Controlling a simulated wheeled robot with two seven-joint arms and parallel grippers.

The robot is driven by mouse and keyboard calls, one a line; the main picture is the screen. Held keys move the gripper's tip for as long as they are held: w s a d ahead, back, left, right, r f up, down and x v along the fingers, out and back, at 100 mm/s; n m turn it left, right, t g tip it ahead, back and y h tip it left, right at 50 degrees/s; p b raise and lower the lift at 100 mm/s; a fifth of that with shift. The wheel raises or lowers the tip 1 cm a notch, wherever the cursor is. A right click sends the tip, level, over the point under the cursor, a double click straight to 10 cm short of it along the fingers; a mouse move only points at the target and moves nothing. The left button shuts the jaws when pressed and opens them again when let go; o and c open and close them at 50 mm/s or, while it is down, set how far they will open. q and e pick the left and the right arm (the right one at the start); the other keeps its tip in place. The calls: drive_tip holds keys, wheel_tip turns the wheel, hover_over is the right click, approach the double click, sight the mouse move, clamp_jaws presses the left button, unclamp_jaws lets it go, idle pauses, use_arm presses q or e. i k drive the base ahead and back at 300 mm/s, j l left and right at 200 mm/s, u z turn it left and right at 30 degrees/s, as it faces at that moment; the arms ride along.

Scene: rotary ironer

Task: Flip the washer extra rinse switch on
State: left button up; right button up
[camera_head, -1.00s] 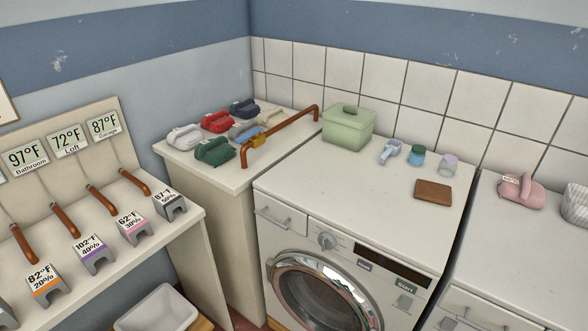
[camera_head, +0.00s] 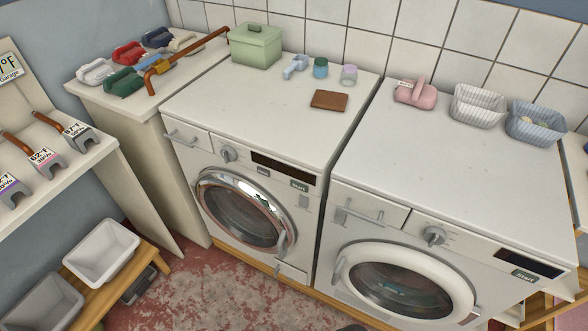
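Two white front-loading machines stand side by side. The left machine (camera_head: 262,103) has a chrome-ringed door (camera_head: 243,214), a round knob (camera_head: 228,154), a dark display (camera_head: 284,168) and a button marked Start (camera_head: 299,186). A small grey part (camera_head: 303,202) sits below Start at the right of its front, and a small label (camera_head: 263,171) lies under the display. The right machine (camera_head: 450,168) has a white-ringed door (camera_head: 402,290), a knob (camera_head: 434,236) and its own Start button (camera_head: 524,276). I cannot read an extra rinse label or tell a switch's position. Neither gripper is in view.
A green lidded box (camera_head: 256,46), blue scoop (camera_head: 295,66), two small jars and a brown block (camera_head: 329,100) lie on the left machine. A pink container (camera_head: 415,94) and two baskets stand on the right one. Red floor (camera_head: 200,285) is clear in front.

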sight(303, 202)
drive_tip(key=k+l+u, duration=0.35)
drive_tip(key=k+u, duration=0.4)
